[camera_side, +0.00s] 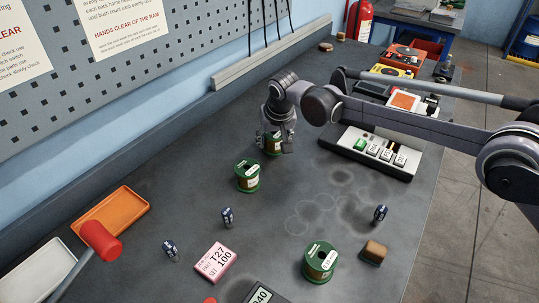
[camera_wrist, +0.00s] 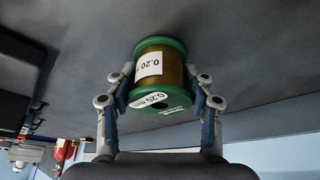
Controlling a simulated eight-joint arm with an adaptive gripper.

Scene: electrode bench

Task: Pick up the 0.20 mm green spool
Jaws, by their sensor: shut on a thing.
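My gripper (camera_side: 276,143) is shut on a green spool (camera_side: 273,147) wound with copper-brown wire, at the far middle of the bench. The wrist view shows this spool (camera_wrist: 160,75) between the two fingers (camera_wrist: 161,97), with white labels that read 0.20 mm. In the side view the fingers hide part of it, and I cannot tell whether it touches the bench. A second green spool (camera_side: 247,176) stands upright nearby, to the left and nearer the camera. A third green spool (camera_side: 320,262) stands upright at the front. Their labels are too small to read surely.
A control box (camera_side: 368,153) with buttons stands right of my gripper. An orange tray (camera_side: 110,213) and a red-headed mallet (camera_side: 100,240) lie at the left. Small dark blue pieces (camera_side: 227,217), a pink T27 card (camera_side: 215,262) and a brown block (camera_side: 374,252) are spread nearer the camera.

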